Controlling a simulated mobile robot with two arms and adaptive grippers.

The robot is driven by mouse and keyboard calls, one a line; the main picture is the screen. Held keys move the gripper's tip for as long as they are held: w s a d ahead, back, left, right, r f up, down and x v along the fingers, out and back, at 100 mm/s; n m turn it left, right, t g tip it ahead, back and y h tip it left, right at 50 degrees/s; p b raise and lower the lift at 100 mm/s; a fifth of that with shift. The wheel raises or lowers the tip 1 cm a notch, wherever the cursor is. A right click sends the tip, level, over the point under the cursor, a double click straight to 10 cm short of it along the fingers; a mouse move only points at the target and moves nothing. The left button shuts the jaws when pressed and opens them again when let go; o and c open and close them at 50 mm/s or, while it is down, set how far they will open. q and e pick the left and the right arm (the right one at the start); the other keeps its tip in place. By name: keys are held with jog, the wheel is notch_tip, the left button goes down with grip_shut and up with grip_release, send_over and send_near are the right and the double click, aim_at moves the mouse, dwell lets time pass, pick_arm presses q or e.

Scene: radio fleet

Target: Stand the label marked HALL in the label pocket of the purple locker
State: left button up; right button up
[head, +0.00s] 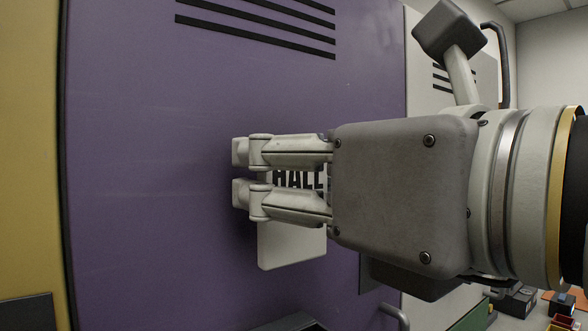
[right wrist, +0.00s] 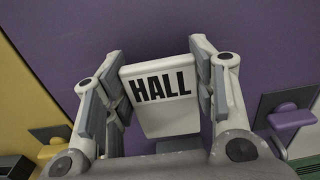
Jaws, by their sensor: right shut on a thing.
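The purple locker (head: 150,170) fills most of the head view, with dark vent slots near its top. My right gripper (head: 243,173) reaches in from the right and is shut on the white label marked HALL (head: 290,245), in front of the locker door. Its fingers hide part of the lettering in the head view. In the right wrist view the label (right wrist: 165,120) sits between both fingers, its black word upright and readable. A dark grey edge (head: 288,325) shows at the bottom of the head view; I cannot tell whether it is the label pocket. My left gripper is not in view.
A yellow locker (head: 30,150) stands on the left and a pale locker (head: 430,100) on the right. The purple locker's handle (right wrist: 290,114) juts out at right in the wrist view. The door left of my gripper is clear. Small items (head: 560,305) lie at lower right.

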aim_at(299, 250)
jog(key=shift+w+a+f, duration=0.1)
jog(key=shift+w+f, duration=0.1)
jog(key=shift+f, duration=0.3)
notch_tip(299, 250, down, 4)
jog(key=b, duration=0.3)
jog(key=shift+f+b, duration=0.5)
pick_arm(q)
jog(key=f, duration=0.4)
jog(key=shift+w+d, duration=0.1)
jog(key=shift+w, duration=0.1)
pick_arm(e)
jog(key=shift+s, duration=0.1)
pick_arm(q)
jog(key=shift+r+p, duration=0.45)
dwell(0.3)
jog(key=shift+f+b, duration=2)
pick_arm(e)
jog(key=shift+f, duration=2.6)
